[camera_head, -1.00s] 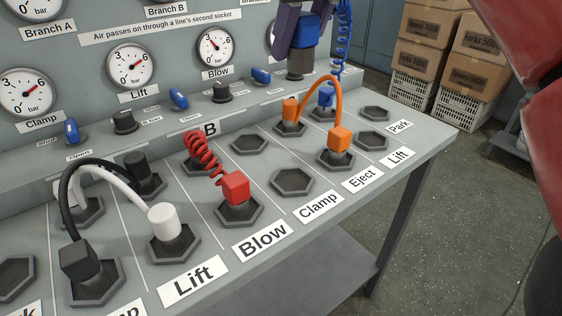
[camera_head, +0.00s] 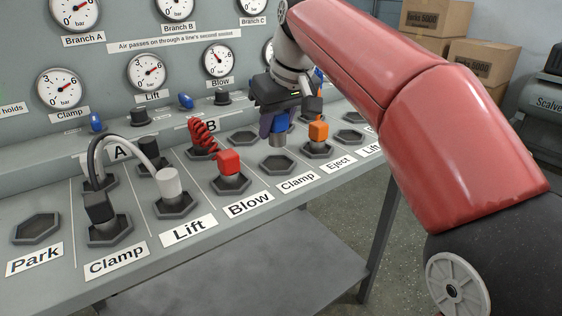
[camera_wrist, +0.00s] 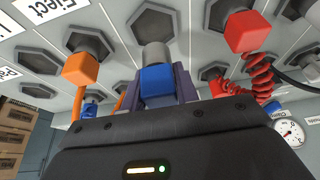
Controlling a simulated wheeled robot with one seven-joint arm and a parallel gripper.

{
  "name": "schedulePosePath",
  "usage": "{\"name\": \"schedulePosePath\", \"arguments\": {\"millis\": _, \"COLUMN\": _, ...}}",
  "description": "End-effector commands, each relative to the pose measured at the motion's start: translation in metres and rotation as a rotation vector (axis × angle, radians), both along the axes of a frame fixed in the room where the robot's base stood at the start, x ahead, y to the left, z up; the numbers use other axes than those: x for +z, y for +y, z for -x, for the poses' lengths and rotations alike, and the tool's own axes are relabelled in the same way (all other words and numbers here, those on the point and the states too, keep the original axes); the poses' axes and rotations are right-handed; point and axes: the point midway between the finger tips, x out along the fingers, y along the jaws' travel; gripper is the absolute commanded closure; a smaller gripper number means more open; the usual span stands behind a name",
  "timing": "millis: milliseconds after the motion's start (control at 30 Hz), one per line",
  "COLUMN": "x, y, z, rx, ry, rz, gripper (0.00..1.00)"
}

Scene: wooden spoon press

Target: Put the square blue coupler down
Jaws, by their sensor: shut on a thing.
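My gripper (camera_head: 274,125) is shut on the square blue coupler (camera_head: 281,122). The coupler is upright, with its grey metal end (camera_head: 277,140) pointing down. It is over the empty front-row hexagonal socket (camera_head: 277,167) at the right-hand Clamp label. The end looks a little above the socket; the exact gap is unclear. In the wrist view the blue coupler (camera_wrist: 157,84) sits between my purple fingers, and the empty socket (camera_wrist: 153,20) lies beyond its grey end. The blue hose is mostly hidden behind my arm; its other coupler (camera_wrist: 90,109) shows in the wrist view.
A red coupler (camera_head: 229,162) with a coiled hose stands left of the socket, in Blow. An orange coupler (camera_head: 318,131) stands to the right, in Eject. White (camera_head: 168,182) and black (camera_head: 98,207) couplers fill sockets further left. The left Park socket (camera_head: 37,228) is empty.

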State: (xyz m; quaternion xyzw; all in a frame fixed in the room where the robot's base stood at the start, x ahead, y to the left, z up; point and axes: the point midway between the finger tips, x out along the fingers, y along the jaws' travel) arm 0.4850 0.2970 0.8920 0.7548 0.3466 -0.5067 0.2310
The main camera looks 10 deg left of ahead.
Motion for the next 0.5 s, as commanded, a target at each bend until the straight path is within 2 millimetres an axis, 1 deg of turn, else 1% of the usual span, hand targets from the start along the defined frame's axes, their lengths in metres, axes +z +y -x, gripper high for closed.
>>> {"name": "schedulePosePath", "arguments": {"millis": 33, "x": -0.006, "y": 0.0, "z": 0.0, "rx": 0.001, "ry": -0.004, "rz": -0.002, "gripper": 0.95}}
{"name": "schedulePosePath", "arguments": {"millis": 167, "x": -0.008, "y": 0.0, "z": 0.0, "rx": 0.001, "ry": -0.002, "rz": -0.002, "gripper": 0.95}}
{"name": "schedulePosePath", "arguments": {"millis": 267, "x": -0.016, "y": 0.001, "z": 0.0, "rx": 0.002, "ry": -0.003, "rz": -0.002, "gripper": 0.95}}
{"name": "schedulePosePath", "arguments": {"millis": 400, "x": -0.037, "y": 0.002, "z": -0.001, "rx": 0.004, "ry": -0.002, "rz": -0.001, "gripper": 0.95}}
{"name": "schedulePosePath", "arguments": {"millis": 500, "x": -0.049, "y": 0.003, "z": -0.001, "rx": 0.005, "ry": -0.002, "rz": -0.001, "gripper": 0.95}}
